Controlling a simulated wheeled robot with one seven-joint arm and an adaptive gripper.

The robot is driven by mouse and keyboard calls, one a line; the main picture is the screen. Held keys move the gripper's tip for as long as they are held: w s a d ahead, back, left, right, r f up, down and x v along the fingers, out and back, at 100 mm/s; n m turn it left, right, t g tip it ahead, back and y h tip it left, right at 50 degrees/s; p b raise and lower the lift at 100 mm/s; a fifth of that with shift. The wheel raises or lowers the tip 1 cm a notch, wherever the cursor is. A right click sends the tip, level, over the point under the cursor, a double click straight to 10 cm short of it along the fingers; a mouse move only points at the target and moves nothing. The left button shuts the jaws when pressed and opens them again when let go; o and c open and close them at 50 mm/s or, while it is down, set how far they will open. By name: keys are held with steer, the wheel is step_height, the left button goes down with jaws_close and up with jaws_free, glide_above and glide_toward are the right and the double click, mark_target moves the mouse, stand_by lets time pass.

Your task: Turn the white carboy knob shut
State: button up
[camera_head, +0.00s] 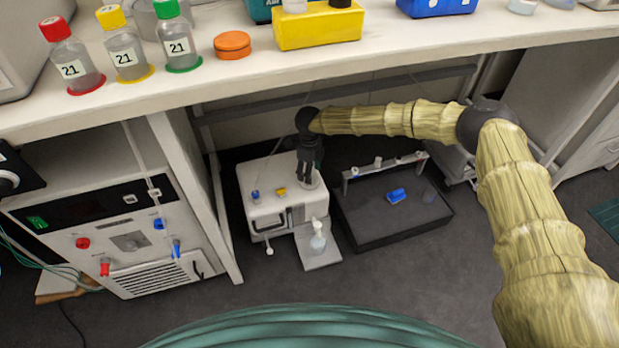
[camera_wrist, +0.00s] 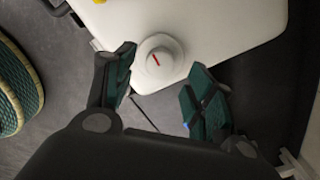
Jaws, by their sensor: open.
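The white knob (camera_wrist: 170,46) is round, with a short red mark running slantwise on its top. It sits on the white box-shaped unit (camera_wrist: 235,38) on the floor under the bench, near one edge of its top. My gripper (camera_wrist: 161,63) is open, and its two green-padded fingers lie on either side of the knob, with gaps visible. I cannot tell whether the fingertips are down at the knob's height. In the head view my gripper (camera_head: 309,172) points down over the right side of the white unit (camera_head: 270,215), largely hiding the knob.
A blue knob (camera_head: 255,196) and a yellow knob (camera_head: 281,191) share the unit's top. A small white-capped bottle (camera_head: 317,242) stands in front. A dark tray unit (camera_head: 395,228) is to the right, a control cabinet (camera_head: 125,250) to the left. The bench top (camera_head: 340,55) overhangs.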

steer(key=shift+f, duration=1.65)
steer(key=shift+c, duration=0.3)
steer(key=c, duration=1)
